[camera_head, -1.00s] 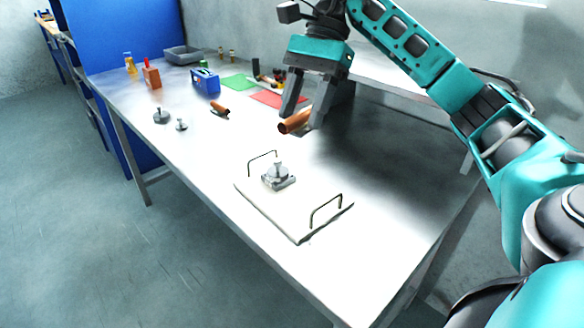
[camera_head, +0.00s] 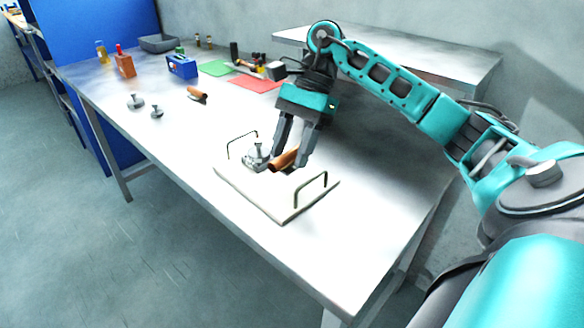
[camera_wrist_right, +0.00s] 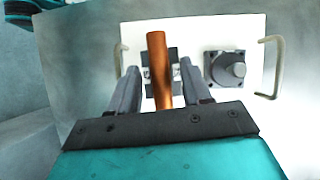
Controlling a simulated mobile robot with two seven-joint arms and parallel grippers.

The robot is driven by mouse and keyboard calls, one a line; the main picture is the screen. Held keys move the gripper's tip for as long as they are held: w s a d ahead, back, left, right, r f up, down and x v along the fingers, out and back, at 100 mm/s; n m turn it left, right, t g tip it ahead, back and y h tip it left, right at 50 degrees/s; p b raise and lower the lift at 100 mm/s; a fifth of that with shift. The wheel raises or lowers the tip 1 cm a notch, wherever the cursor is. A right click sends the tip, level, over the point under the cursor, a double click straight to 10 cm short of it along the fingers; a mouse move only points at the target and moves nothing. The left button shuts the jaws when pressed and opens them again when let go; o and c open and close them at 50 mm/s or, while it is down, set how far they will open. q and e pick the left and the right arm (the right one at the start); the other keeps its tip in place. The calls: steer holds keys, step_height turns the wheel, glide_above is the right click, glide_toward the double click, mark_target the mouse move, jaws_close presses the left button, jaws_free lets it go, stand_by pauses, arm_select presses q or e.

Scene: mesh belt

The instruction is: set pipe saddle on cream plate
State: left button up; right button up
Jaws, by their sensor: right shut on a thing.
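The pipe saddle, a copper pipe piece (camera_head: 283,160) on a dark base, is between the fingers of my right gripper (camera_head: 291,160), which is shut on it. In the right wrist view the copper pipe (camera_wrist_right: 160,70) runs lengthwise between the fingers, over the dark base. The cream plate (camera_head: 270,203) lies on the table beneath, with a wire handle at each end. The saddle is over the plate's far part, beside the grey clamp-like fixture (camera_head: 257,157). I cannot tell whether it touches the plate. My left gripper is not in view.
A second copper piece (camera_head: 197,94) and two grey knobbed parts (camera_head: 136,101) lie farther back on the table. Red (camera_head: 255,84) and green (camera_head: 215,68) mats lie behind. The plate's upright handles (camera_head: 311,190) stand near the gripper. The front table area is clear.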

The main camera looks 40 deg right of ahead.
mark_target(292, 165)
step_height(292, 165, down, 4)
steer(key=shift+f, duration=0.15)
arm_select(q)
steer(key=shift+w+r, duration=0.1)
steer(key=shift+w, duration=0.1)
arm_select(e)
steer(key=shift+f+b, duration=0.15)
steer(key=shift+b, duration=0.25)
steer(key=o, duration=1.1)
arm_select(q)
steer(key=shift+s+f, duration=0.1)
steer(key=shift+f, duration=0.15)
arm_select(e)
steer(key=shift+o, duration=0.5)
